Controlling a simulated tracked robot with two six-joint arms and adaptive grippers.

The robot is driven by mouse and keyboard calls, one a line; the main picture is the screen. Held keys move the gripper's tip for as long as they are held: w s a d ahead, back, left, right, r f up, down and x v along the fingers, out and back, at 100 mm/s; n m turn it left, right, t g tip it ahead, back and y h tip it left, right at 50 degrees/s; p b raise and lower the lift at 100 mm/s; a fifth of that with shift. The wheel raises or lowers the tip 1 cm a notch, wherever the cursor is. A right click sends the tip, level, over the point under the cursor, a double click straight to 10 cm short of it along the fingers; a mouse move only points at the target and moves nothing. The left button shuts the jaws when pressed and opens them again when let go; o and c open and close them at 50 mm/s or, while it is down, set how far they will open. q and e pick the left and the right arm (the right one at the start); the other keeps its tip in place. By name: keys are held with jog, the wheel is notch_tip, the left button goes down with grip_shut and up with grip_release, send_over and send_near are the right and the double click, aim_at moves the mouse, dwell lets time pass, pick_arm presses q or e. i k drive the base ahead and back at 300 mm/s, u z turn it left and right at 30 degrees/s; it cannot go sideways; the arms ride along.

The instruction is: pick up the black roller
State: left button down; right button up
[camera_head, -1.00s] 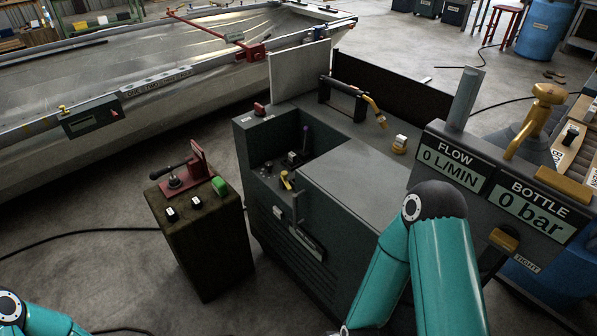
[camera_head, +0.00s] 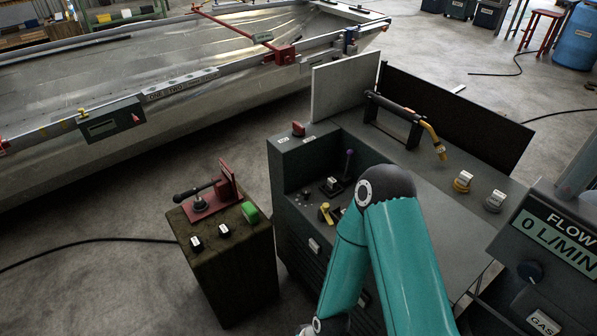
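A black, handle-shaped piece (camera_head: 194,192) with a rounded end lies on a red bracket (camera_head: 207,205) on top of a small dark stand (camera_head: 233,262), left of the grey machine cabinet. It may be the black roller, but it is too small to tell for certain. My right arm comes up from the bottom, bends at a dark elbow and covers part of the cabinet front. Neither gripper shows in the frame, and my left arm is also out of view.
The grey cabinet (camera_head: 440,215) carries a torch (camera_head: 395,104) on a rack. A metal hull (camera_head: 190,120) fills the back left. A cable (camera_head: 90,241) crosses the open floor at left.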

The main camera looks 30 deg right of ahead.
aim_at(331, 187)
jog(key=z, duration=0.05)
jog(key=i, duration=0.95)
jog(key=z, duration=0.4)
